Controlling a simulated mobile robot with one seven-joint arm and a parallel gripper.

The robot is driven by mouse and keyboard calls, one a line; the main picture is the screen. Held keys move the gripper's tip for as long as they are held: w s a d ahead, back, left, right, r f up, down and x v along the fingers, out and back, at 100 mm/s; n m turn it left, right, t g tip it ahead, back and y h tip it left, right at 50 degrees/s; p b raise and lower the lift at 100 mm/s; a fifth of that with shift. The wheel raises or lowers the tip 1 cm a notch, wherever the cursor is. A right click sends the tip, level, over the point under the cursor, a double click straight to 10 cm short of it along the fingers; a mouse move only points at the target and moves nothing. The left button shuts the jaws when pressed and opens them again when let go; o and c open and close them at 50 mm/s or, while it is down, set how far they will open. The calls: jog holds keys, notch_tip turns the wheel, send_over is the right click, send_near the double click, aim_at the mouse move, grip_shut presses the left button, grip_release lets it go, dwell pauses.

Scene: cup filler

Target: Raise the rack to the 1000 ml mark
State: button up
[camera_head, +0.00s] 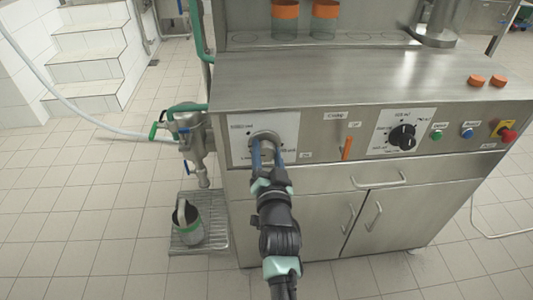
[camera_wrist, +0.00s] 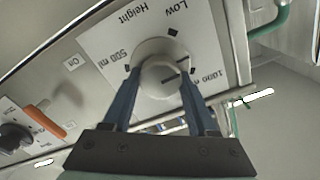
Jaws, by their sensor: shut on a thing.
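The Height knob (camera_head: 264,142) is a round metal knob on a white label plate (camera_head: 285,128) at the left of the machine's front panel. In the wrist view the knob (camera_wrist: 163,74) sits between marks for Low, 500 ml and 1000 ml. A dark line on its face points right, towards the 1000 ml side. My gripper (camera_head: 267,158) has its blue fingers shut on the knob from both sides, also in the wrist view (camera_wrist: 161,88).
An orange lever (camera_head: 347,148) and a black dial (camera_head: 402,136) lie right of the knob. Farther right are green and blue buttons and a red emergency stop (camera_head: 507,134). Two orange-topped cups (camera_head: 285,20) stand at the back. Tiled floor is free in front.

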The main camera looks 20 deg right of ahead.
jog(key=m, duration=0.3)
jog(key=shift+m, duration=0.4)
jog(key=shift+d+f+m, duration=0.1)
jog(key=shift+m, duration=1.6)
jog(key=o, duration=1.4)
jog(key=p+v, duration=0.2)
jog(key=v, duration=1.1)
jog(key=shift+p, duration=0.3)
